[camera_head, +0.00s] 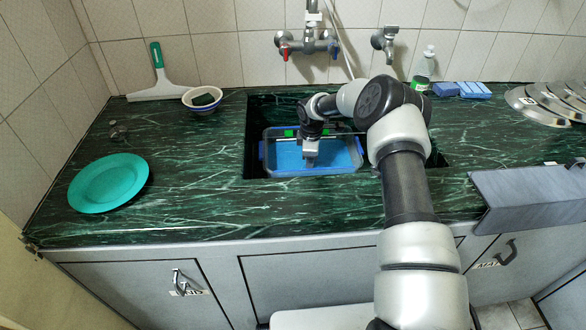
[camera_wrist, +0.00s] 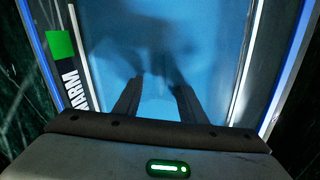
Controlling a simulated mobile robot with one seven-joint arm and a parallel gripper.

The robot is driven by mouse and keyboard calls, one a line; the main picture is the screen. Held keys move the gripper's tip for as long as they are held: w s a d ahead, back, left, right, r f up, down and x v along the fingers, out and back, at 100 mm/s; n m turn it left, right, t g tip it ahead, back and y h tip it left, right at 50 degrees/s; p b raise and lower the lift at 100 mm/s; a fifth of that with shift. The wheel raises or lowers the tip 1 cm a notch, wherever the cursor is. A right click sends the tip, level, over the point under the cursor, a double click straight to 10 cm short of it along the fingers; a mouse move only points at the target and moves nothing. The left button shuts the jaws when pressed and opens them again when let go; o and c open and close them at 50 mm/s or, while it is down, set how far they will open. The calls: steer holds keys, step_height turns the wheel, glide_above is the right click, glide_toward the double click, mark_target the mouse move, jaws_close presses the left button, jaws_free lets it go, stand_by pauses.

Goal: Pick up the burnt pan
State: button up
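I cannot make out a burnt pan clearly in either view. My gripper (camera_head: 310,162) points down into a blue-rimmed tub (camera_head: 345,172) set in the sink, over light blue water. In the wrist view, the two dark fingers of my gripper (camera_wrist: 160,84) stand apart with blue between them, and nothing is visibly held. Dark blurred patches show in the blue water (camera_wrist: 205,30) beyond the fingertips; I cannot tell whether they are shadows or something under the surface. My arm hides part of the sink's right side.
A green plate (camera_head: 108,183) lies on the left of the dark green counter. A small bowl (camera_head: 202,100) and a squeegee (camera_head: 160,80) are at the back left. The faucet (camera_head: 308,42) rises behind the sink. Metal discs (camera_head: 548,103) and a grey panel (camera_head: 530,195) are at right.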

jaws_close()
steer(key=shift+r, duration=0.35)
stand_by(0.3)
steer(key=shift+w+d+r+p+v, duration=0.35)
steer(key=shift+w+p+v, duration=1.5)
steer(key=shift+v, duration=6.7)
steer(key=d+p, duration=0.2)
steer(key=d, duration=1.5)
steer(key=shift+d, duration=0.3)
steer(key=shift+d+r, duration=0.1)
steer(key=shift+d, duration=0.05)
